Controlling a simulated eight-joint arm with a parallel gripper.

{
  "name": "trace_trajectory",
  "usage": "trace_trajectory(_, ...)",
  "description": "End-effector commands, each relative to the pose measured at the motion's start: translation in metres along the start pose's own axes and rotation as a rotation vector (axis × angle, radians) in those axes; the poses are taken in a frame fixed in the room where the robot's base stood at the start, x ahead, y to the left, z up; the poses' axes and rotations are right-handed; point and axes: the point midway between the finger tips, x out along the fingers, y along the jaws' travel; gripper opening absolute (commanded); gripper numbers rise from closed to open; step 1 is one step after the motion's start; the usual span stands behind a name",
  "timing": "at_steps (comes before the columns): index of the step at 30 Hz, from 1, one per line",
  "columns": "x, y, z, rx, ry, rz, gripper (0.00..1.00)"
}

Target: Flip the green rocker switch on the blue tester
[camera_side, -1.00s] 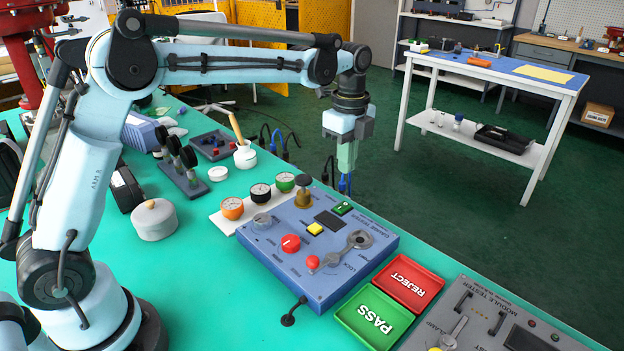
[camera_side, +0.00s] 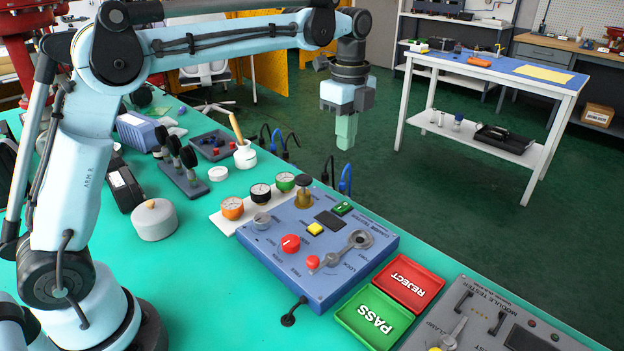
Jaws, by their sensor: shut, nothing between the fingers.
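My gripper (camera_side: 346,142) is shut and empty, fingers pointing down. In the picture it is above the green switch and clear of the tester.
Several round gauges (camera_side: 261,193) stand on a white plate behind the tester's left side. A red REJECT tray (camera_side: 408,282) and a green PASS tray (camera_side: 374,318) lie to its right. A grey module tester (camera_side: 490,315) is at the lower right.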

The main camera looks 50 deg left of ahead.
Motion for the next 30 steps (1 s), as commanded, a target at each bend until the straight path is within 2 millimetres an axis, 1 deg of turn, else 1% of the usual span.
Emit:
trace_trajectory(1, 0.000, 0.005, 0.000, 0.000, 0.000, 0.001, 0.00)
trace_trajectory(4, 0.001, 0.009, 0.000, 0.000, 0.000, 0.002, 0.00)
trace_trajectory(11, 0.001, 0.008, 0.000, 0.000, 0.000, 0.001, 0.00)
trace_trajectory(14, 0.004, 0.008, 0.000, 0.000, 0.000, 0.001, 0.00)
trace_trajectory(16, 0.010, 0.008, 0.000, 0.000, 0.000, 0.001, 0.00)
trace_trajectory(20, 0.027, 0.008, 0.000, 0.000, 0.000, 0.001, 0.00)
trace_trajectory(30, 0.088, 0.008, 0.000, 0.000, 0.000, 0.001, 0.00)
